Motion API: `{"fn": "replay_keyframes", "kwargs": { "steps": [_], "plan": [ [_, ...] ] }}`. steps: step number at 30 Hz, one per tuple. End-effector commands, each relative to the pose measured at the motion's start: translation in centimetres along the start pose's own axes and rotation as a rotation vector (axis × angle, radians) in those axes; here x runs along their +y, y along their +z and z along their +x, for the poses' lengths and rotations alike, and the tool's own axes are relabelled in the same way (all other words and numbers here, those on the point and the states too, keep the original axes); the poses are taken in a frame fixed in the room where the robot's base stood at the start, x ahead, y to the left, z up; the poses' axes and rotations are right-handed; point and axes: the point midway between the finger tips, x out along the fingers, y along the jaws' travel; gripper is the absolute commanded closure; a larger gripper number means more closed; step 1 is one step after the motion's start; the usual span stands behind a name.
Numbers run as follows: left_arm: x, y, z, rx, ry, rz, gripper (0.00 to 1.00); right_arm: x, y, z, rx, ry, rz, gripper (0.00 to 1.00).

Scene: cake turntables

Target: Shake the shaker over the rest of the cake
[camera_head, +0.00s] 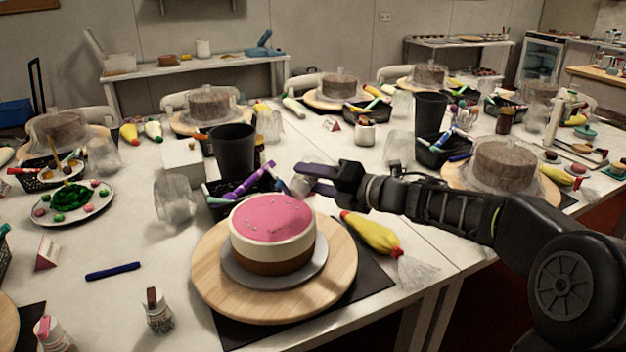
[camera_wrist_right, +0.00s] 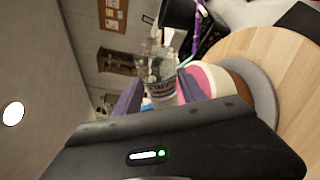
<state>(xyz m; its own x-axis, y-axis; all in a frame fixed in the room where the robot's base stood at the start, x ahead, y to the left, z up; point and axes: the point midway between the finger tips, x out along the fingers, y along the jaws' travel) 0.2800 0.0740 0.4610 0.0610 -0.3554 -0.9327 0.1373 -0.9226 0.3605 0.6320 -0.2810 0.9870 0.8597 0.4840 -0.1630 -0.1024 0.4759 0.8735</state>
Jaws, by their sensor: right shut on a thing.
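A cake (camera_head: 272,245) with a pink top, white middle and brown base sits on a grey disc (camera_head: 240,277) on a round wooden turntable (camera_head: 215,285). A few small light specks show on its pink top. My right gripper (camera_head: 308,178), coming in from the right, is shut on a small shaker (camera_head: 298,185), just behind and above the cake's far right edge. The shaker appears tilted. In the right wrist view, the clear shaker (camera_wrist_right: 161,86) sits between the fingers (camera_wrist_right: 158,95), with the cake (camera_wrist_right: 212,82) beside it. My left gripper is not in view.
A black cup (camera_head: 233,150) and a tray of coloured pens stand behind the cake. A yellow piping bag (camera_head: 370,233) lies right of the turntable. A small bottle (camera_head: 157,312) and blue pen (camera_head: 112,271) are at left. Covered cakes stand farther back.

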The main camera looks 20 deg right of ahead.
Motion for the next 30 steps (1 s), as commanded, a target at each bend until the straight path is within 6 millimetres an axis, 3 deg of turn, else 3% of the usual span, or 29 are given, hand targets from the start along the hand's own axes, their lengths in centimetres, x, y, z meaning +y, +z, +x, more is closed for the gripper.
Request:
{"fn": "replay_keyframes", "kwargs": {
  "steps": [30],
  "plan": [
    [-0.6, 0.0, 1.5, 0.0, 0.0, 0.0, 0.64, 0.5, 0.0, -0.1, -0.019, 0.005, -0.086, 1.0]
  ]
}}
